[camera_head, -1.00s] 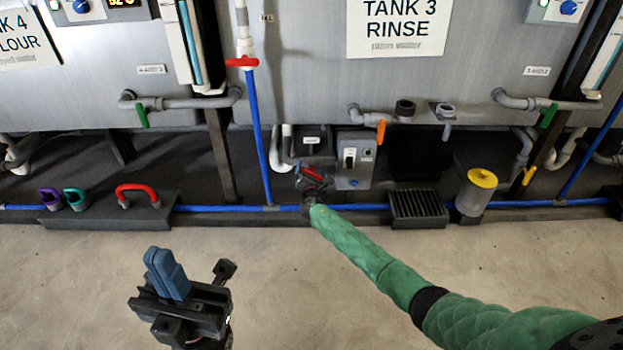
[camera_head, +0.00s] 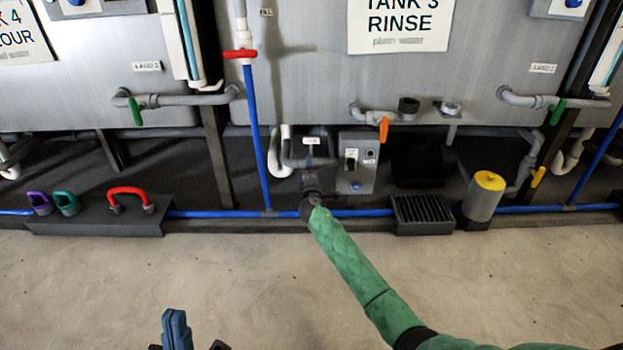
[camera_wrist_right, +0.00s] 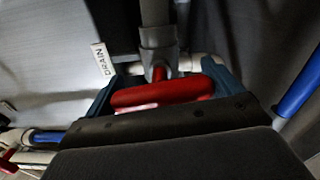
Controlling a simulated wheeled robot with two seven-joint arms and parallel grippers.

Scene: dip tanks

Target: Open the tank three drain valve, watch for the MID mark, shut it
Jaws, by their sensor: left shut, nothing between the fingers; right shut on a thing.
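Tank 3 (camera_head: 300,80) carries a "TANK 3 RINSE" sign (camera_head: 400,25). In the right wrist view, a red valve handle (camera_wrist_right: 160,93) sits under a grey pipe, beside a tag reading "DRAIN" (camera_wrist_right: 103,58). My right gripper (camera_wrist_right: 168,88) is shut on this handle, with a blue finger on each side. In the head view my right gripper (camera_head: 311,180) is below the tank and covers the handle. My left gripper (camera_head: 177,330) is shut and empty at the bottom edge, mostly cut off. I cannot make out a MID mark.
A grey switch box (camera_head: 357,165) stands just right of my right gripper. A black floor grate (camera_head: 422,213) and a yellow-topped canister (camera_head: 484,195) are further right. A block (camera_head: 95,220) with a red handle lies left. The front floor is clear.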

